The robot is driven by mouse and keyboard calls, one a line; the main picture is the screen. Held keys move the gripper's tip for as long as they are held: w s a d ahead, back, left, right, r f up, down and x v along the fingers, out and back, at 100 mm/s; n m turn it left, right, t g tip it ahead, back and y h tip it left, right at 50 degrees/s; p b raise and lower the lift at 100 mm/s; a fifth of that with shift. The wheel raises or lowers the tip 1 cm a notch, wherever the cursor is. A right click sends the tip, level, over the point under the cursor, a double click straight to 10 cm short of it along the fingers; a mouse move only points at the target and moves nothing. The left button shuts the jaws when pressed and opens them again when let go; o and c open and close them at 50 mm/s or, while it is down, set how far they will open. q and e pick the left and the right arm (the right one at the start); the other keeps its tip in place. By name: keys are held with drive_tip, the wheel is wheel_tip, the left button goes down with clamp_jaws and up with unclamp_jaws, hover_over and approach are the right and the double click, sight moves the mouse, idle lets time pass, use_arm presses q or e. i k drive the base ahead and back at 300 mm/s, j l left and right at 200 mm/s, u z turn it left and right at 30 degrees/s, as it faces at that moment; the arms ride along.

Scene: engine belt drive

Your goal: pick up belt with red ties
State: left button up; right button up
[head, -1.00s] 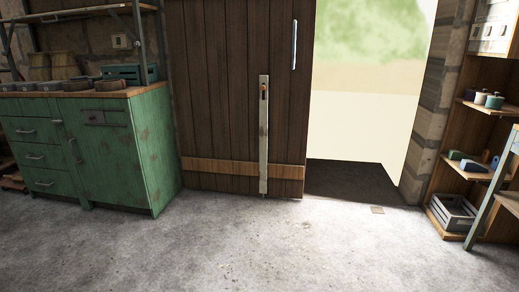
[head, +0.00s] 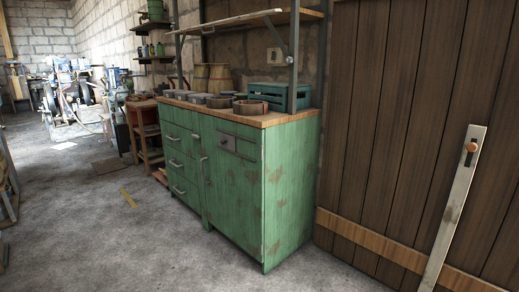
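No belt with red ties can be made out in the head view. Several low round and box-like items sit along the wooden top of the green cabinet (head: 290,190). The nearest is a round brown item (head: 250,107), and it is too small to tell whether it is a belt or a dish. Neither of my grippers is in view.
Machinery (head: 75,88) stands at the far left back. A teal crate (head: 278,95) and barrels (head: 212,78) are on the cabinet. A wooden door (head: 400,130) is at right.

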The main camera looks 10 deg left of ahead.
sight(244, 108)
drive_tip(key=i+j+u, duration=0.2)
drive_tip(key=i+u, duration=1)
drive_tip(key=u, duration=0.2)
drive_tip(key=i+z, duration=0.1)
drive_tip(key=i, duration=0.5)
drive_tip(key=i+j+z, duration=0.15)
drive_tip(key=i, duration=0.45)
